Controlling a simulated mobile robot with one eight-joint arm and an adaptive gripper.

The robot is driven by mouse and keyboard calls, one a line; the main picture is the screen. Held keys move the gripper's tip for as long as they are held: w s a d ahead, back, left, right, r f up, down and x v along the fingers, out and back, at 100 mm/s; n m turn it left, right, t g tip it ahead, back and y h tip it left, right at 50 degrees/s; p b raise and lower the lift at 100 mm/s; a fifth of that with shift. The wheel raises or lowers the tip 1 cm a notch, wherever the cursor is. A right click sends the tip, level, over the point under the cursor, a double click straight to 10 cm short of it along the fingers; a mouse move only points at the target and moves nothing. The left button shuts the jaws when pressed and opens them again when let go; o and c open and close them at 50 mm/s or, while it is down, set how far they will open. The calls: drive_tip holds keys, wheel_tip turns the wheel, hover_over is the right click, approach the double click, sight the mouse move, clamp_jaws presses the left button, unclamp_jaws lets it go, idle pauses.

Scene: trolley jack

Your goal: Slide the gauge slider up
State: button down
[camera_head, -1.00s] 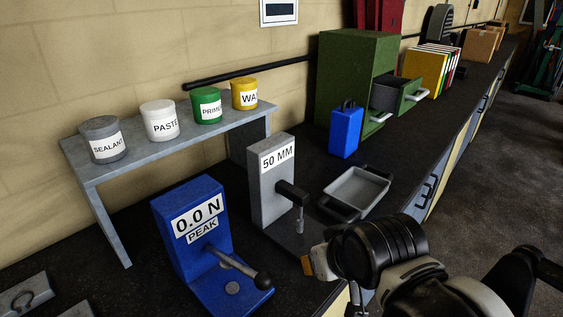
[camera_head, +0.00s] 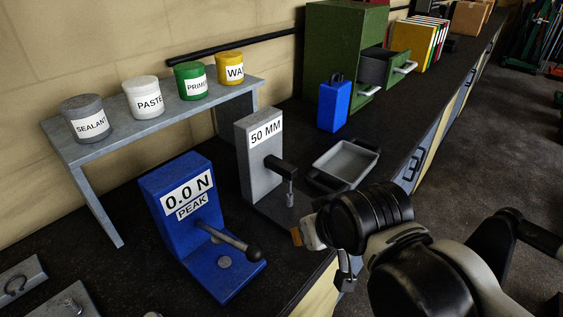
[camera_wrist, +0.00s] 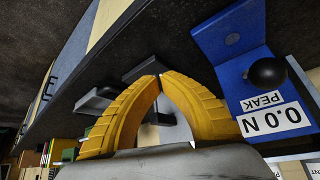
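The grey gauge (camera_head: 258,140), labelled "50 MM", stands upright on the bench in the head view. Its black slider arm (camera_head: 281,168) juts out from the column, with a small metal tip (camera_head: 290,194) hanging from its end above the base. My gripper (camera_head: 297,237) is low in front of and to the right of the gauge, apart from the slider. In the wrist view the yellow fingers of my gripper (camera_wrist: 160,77) meet at their tips, with nothing visible held. Part of the gauge seems to show behind them, largely hidden.
The blue force gauge (camera_head: 180,205), reading "0.0 N PEAK", stands left of the gauge, its ball-ended lever (camera_head: 252,252) sticking out near my gripper. A grey tray (camera_head: 346,160) lies just behind on the right. A shelf (camera_head: 150,120) with several tubs stands at the left.

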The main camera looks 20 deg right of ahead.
drive_tip(key=c, duration=1.5)
unclamp_jaws()
drive_tip(key=shift+r, duration=0.15)
wheel_tip(320, 180, up, 8)
drive_tip(key=n+g+p, duration=0.6)
drive_tip(key=g+p, duration=0.1)
drive_tip(key=p, duration=0.7)
hover_over(290, 193)
drive_tip(key=shift+s+f, duration=0.1)
drive_tip(key=shift+f, duration=0.1)
drive_tip(key=shift+w+f+p, duration=0.4)
drive_tip(key=shift+f, duration=0.05)
wheel_tip(290, 193, down, 11)
drive_tip(key=shift+r+b, duration=0.1)
drive_tip(key=shift+b, duration=0.9)
